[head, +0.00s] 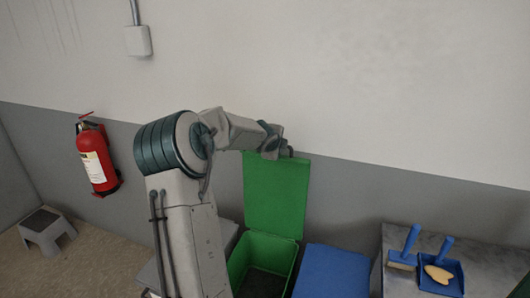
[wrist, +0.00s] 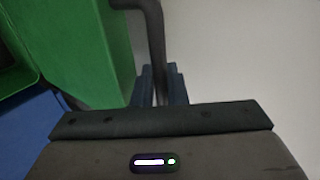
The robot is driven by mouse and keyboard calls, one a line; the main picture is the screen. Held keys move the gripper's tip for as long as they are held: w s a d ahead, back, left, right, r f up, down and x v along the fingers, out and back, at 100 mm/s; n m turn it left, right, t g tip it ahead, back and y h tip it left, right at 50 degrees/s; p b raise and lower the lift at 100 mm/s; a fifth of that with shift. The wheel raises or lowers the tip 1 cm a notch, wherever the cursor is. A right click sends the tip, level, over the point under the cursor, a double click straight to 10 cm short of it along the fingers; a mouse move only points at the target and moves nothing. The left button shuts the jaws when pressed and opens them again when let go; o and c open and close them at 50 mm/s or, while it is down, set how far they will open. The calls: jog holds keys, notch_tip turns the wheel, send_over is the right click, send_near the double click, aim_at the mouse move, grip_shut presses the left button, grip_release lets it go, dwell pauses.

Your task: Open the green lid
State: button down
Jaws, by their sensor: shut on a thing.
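The green lid (head: 276,195) stands raised, near upright, at the back of the open green bin (head: 236,268). The bin's dark inside shows. My gripper (head: 285,152) is at the lid's top edge in the head view, its fingertips hidden there. In the wrist view, the fingers of my gripper (wrist: 160,88) are closed around a dark grey bar-like handle (wrist: 155,30). The green lid (wrist: 85,50) fills the left of that view, beside the fingers. Where the handle joins the lid is not clear.
A blue lid (head: 333,272) is shut just right of the green bin. A grey surface (head: 490,262) at the right holds a blue brush (head: 403,258) and dustpan (head: 441,276). The wall is close behind. A red extinguisher (head: 97,165) and step stool (head: 46,230) are at the left.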

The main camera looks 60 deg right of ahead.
jog(key=shift+w+d, duration=0.15)
jog(key=shift+d, duration=0.25)
jog(key=c, duration=1.5)
grip_release()
jog(key=shift+c, duration=0.2)
jog(key=shift+a, duration=0.1)
jog(key=p+v, duration=0.2)
jog(key=v, duration=1.1)
jog(key=shift+a+r, duration=0.25)
jog(key=shift+r, duration=0.1)
jog(key=shift+w, duration=0.1)
